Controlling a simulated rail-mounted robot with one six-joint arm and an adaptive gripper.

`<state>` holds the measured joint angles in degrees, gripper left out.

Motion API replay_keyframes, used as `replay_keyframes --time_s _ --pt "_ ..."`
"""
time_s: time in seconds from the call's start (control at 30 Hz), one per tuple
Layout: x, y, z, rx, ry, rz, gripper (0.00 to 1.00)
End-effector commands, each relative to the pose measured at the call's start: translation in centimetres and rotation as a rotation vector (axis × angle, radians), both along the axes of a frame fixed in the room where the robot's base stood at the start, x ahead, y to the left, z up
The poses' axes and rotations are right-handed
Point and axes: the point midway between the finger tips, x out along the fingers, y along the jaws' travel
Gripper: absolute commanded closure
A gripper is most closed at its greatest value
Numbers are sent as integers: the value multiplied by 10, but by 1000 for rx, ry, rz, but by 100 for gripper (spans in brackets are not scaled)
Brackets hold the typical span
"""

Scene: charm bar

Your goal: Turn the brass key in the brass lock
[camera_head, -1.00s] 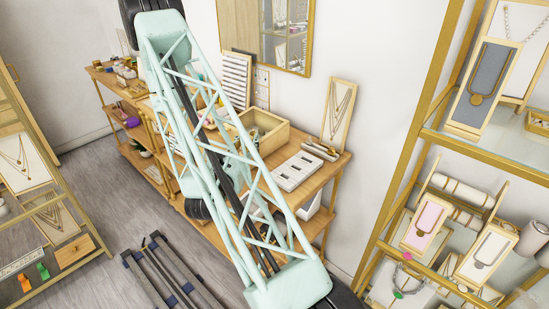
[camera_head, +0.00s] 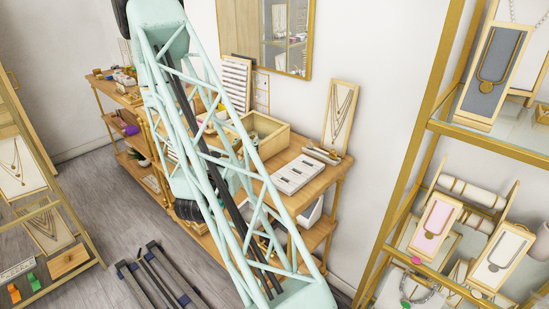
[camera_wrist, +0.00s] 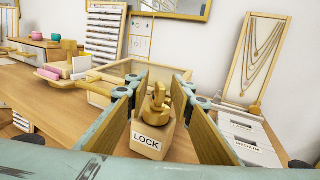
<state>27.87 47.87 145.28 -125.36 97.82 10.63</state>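In the wrist view, a wooden block labelled LOCK (camera_wrist: 147,140) stands on the wooden table, with the brass lock and key (camera_wrist: 158,103) upright on its top. The key and the lock overlap, so I cannot tell where one ends and the other begins. My gripper (camera_wrist: 161,92) is open, one finger to the left and one to the right of the brass piece. A gap shows on both sides, and the fingers do not appear to touch it. In the head view my arm hides the lock and the gripper.
A wooden box with a clear lid (camera_wrist: 128,70) stands just behind the lock. A necklace stand (camera_wrist: 262,50) and a white tray (camera_wrist: 250,140) are to the right. Pink and white blocks on a small stand (camera_wrist: 65,73) are to the left. A brass-framed shelf (camera_head: 420,140) stands at the head view's right.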

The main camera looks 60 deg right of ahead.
Motion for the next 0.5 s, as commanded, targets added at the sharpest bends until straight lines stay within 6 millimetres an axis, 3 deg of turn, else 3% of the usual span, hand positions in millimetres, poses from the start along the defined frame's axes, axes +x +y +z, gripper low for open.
replay_keyframes --time_s 0.5 --pt "1 0 2 1 -1 -125 78"
